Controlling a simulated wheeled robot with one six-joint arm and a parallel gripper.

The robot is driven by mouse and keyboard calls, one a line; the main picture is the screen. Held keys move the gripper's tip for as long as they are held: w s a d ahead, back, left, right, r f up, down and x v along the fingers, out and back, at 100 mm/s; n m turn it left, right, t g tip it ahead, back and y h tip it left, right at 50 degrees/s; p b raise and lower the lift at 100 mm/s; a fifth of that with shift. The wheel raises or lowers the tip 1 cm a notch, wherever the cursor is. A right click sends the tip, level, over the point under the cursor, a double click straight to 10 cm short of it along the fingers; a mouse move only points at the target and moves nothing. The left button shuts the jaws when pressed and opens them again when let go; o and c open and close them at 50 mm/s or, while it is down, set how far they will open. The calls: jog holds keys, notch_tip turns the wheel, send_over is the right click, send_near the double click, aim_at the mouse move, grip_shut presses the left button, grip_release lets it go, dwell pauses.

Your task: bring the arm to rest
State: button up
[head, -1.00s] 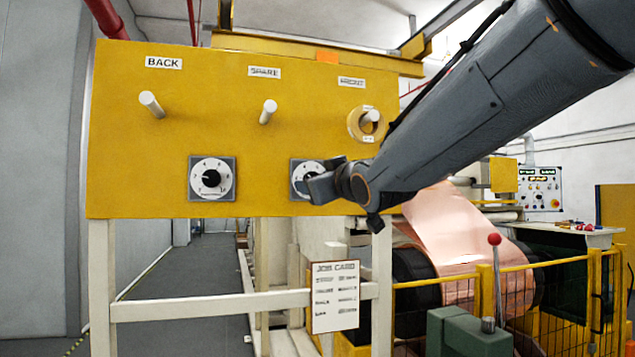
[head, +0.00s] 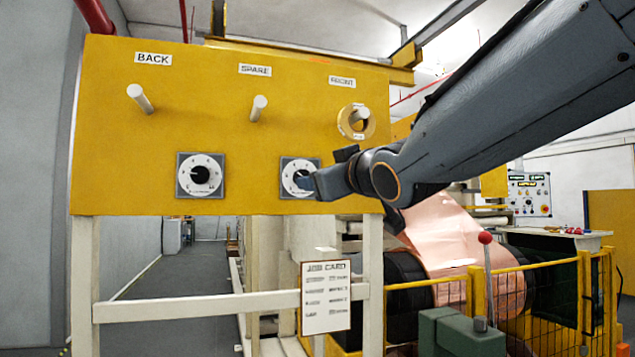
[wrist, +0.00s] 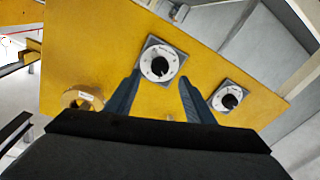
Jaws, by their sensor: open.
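My gripper (head: 318,180) is at the end of my grey arm, which reaches in from the upper right in the head view. It is in front of the right dial (head: 298,177) on the yellow panel (head: 215,120) and hides part of that dial. In the wrist view my gripper (wrist: 158,95) is open, its two fingers apart with nothing between them. The right dial (wrist: 158,62) shows beyond the fingertips, and the left dial (wrist: 228,97) is to the right of them. I cannot tell whether a finger touches the panel.
Pegs labelled BACK (head: 140,98), SPARE (head: 258,108) and FRONT stick out of the panel. A yellow ring (head: 344,124) hangs on the FRONT peg. A job card (head: 326,298) is below. A copper foil roll (head: 450,240) sits behind a yellow fence, with a red-knobbed lever (head: 486,240) in front.

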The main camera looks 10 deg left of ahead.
dwell(0.5)
jog(key=w+d+f+m+g+h, duration=0.1)
jog(key=d+f+m+g+h, duration=0.15)
jog(key=d+f, duration=0.55)
jog(key=d+f+m+g+h, duration=0.1)
jog(key=d+f+m+h, duration=0.2)
jog(key=f, duration=0.9)
jog(key=w+d+f+m+g+h, duration=0.1)
jog(key=d+f+h, duration=0.2)
jog(key=d+f, duration=0.65)
jog(key=s+d+f+m+g+h, duration=0.1)
jog(key=s+d+f+g, duration=0.3)
jog(key=s+f, duration=0.6)
jog(key=s+d+f+m+g+h, duration=0.1)
jog(key=s+d+f+m+g, duration=0.3)
jog(key=s+d+f, duration=0.4)
jog(key=s+f+g, duration=0.1)
jog(key=s+f, duration=0.2)
jog(key=f, duration=0.2)
jog(key=shift+d+f+h, duration=0.2)
jog(key=shift+d+h, duration=0.15)
